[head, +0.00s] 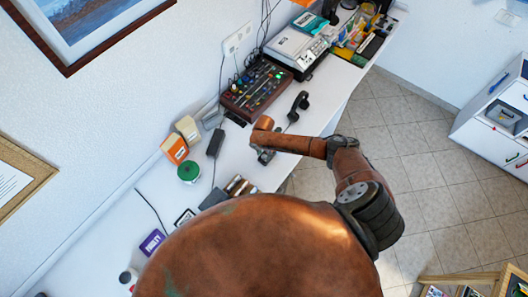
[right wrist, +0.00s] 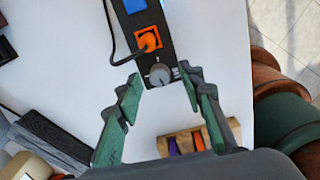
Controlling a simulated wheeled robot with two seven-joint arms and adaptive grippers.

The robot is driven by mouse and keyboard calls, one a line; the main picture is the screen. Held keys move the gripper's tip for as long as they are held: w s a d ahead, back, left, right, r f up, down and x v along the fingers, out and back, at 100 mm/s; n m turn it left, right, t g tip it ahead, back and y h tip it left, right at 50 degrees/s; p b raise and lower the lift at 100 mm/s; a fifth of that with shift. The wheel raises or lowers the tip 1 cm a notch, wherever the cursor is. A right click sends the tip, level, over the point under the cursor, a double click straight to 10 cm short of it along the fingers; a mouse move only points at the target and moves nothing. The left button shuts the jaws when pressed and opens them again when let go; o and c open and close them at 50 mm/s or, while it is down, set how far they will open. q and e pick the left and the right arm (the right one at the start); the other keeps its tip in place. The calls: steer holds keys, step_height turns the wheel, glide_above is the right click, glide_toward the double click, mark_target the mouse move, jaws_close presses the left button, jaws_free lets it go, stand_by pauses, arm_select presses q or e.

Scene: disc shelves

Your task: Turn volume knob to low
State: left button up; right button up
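A grey round knob (right wrist: 161,74) with a pointer mark sits at the near end of a narrow black panel in the right wrist view. The panel (right wrist: 147,20) also carries an orange socket with a black cable and a blue part. My right gripper (right wrist: 160,78) is open, its green-grey fingers spread to either side of the knob and apart from it; nothing is held. In the head view, my right gripper (head: 264,153) is over the white desk, small and partly covered by my arm. The knob cannot be made out there. My left gripper is in neither view.
A wooden holder (right wrist: 168,146) with purple and orange pieces lies near the right gripper. On the desk are a control board (head: 255,90), a black handset (head: 298,106), a green-topped round container (head: 188,172) and orange-white boxes (head: 174,148). Cables run along the wall.

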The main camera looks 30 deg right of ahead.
mark_target(264, 156)
step_height(264, 156, up, 12)
steer(key=shift+f, duration=0.15)
stand_by(0.7)
